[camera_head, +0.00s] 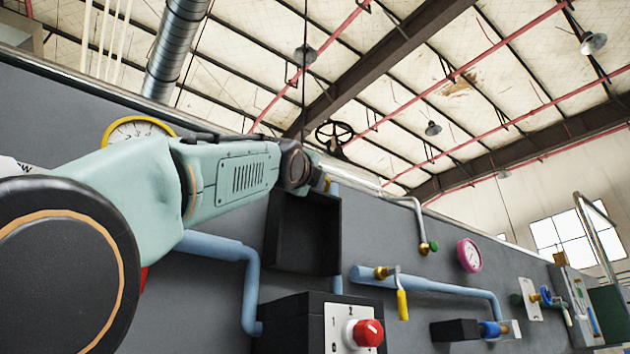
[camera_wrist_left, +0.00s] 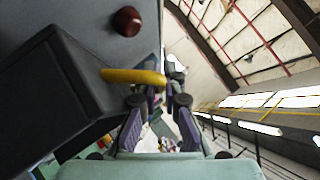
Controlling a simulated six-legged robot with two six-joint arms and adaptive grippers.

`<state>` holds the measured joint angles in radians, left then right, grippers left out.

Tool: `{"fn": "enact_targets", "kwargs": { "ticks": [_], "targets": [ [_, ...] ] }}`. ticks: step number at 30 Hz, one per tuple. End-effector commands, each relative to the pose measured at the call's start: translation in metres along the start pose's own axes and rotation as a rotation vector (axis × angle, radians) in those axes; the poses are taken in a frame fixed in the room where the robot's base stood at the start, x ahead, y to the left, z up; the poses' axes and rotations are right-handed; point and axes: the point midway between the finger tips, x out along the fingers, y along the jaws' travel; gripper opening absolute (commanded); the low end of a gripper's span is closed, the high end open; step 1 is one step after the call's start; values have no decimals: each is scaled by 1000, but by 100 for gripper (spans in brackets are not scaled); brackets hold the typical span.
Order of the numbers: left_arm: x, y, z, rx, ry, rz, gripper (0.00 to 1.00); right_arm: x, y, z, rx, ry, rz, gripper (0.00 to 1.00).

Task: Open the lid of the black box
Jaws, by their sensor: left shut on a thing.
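The black box (camera_head: 283,322) with a red knob (camera_head: 368,333) on a white plate stands low in the middle of the head view. A hollow black square piece, seemingly its lid (camera_head: 304,232), stands upright above it with the recessed side facing me. My left arm reaches to the top right of this piece, and a bit of yellow shows there. In the left wrist view a yellow handle (camera_wrist_left: 133,76) sticks out from a dark panel (camera_wrist_left: 50,95). My left gripper (camera_wrist_left: 160,88) is shut on the handle's end. The exact contact is partly hidden. My right gripper is not in view.
A grey wall carries blue pipes (camera_head: 430,284), a yellow-handled valve (camera_head: 402,304), a pink gauge (camera_head: 469,255) and a yellow-rimmed gauge (camera_head: 137,129) behind my arm. A black block with a blue fitting (camera_head: 490,329) sits at lower right. Space above the wall is open.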

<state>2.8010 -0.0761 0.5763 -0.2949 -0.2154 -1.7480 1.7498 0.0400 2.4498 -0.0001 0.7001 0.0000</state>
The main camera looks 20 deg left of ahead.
Motion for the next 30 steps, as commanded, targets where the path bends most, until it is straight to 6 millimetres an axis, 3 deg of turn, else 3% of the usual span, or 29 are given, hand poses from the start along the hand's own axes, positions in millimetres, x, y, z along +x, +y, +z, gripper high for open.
{"fn": "enact_targets", "kwargs": {
  "ticks": [20,21,24,30],
  "targets": [
    [1,-1,-2,-2,-1,2,0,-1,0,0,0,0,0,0],
    [1,-1,-2,-2,-1,2,11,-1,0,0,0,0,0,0],
    [2,-1,-2,-2,-1,2,19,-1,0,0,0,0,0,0],
    [2,0,-2,-3,-1,3,19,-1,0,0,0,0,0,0]
  ]
}}
